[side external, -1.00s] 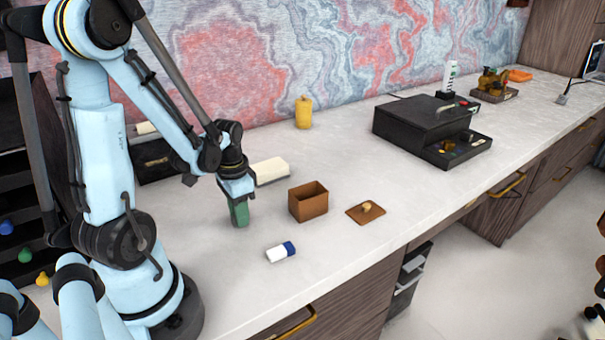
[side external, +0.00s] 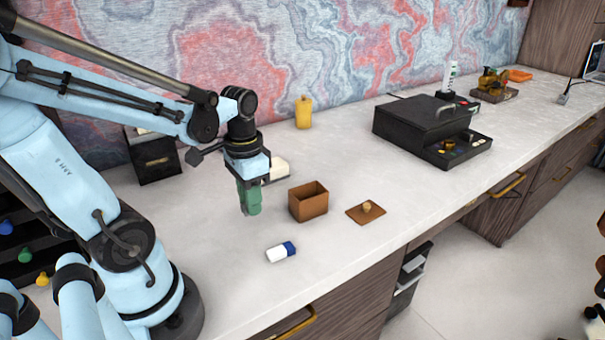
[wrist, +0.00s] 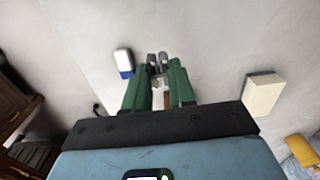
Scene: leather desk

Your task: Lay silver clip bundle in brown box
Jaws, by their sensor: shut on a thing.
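My gripper (side external: 250,209), with green fingers, is shut and points down just left of the brown box in the side view. In the wrist view, silver clips (wrist: 157,60) show at the tips of my gripper (wrist: 158,72), held between the fingers. The bundle cannot be made out in the side view. The brown box (side external: 308,206) stands upright and open-topped on the desk. Its flat brown lid (side external: 361,216) with a tan knob lies off it, to the right.
A white eraser with a blue end (side external: 281,252) lies in front of the box. A pale block (side external: 279,169) lies behind my gripper. A yellow bottle (side external: 304,113) stands by the wall. A black case (side external: 410,127) is further right.

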